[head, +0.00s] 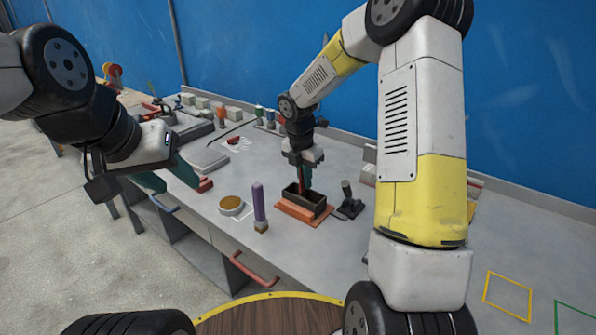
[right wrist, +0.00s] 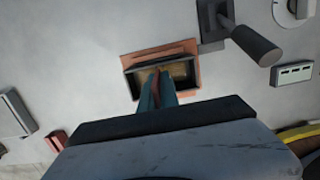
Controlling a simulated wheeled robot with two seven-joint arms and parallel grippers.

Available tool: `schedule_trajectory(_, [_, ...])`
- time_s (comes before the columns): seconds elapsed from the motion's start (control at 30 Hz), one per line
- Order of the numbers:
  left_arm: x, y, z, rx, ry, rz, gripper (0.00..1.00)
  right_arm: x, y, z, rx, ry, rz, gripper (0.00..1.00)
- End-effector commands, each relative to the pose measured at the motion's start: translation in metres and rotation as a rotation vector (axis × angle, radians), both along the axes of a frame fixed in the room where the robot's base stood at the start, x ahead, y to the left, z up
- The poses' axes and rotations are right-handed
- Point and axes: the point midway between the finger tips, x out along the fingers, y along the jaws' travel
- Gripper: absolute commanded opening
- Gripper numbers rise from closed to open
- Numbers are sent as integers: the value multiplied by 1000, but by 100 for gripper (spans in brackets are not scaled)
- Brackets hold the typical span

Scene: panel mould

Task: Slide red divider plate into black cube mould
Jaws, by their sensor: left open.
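The black mould (head: 318,199) is an open box on an orange-red base (head: 290,209) on the table. Its tan inside shows in the right wrist view, where its dark rim (right wrist: 193,72) is seen from above. My right gripper (head: 304,170) points down over the mould, its teal fingers (right wrist: 157,92) close together around the red divider plate (head: 301,184). A thin red edge of the plate shows between the fingertips. The plate's lower end is at the mould's opening; how deep it sits is hidden. My left gripper (head: 168,178) is open and empty at the table's left edge.
A purple-handled brush (head: 259,205) and a round tub (head: 232,205) stand left of the mould. A dark handled tool (head: 349,203) is close on its right. A red block (head: 206,185) lies near my left gripper. Bottles and blocks line the back.

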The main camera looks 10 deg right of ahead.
Motion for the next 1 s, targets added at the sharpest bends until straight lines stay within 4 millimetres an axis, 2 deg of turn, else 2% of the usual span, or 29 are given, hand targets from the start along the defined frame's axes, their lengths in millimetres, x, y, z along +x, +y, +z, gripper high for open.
schedule_trajectory(0.37, [0,0,0,0,0,0,45,0,0,-1,0,0,0,0])
schedule_trajectory(1.0, [0,0,0,0,0,0,45,0,0,-16,0,0,1,0])
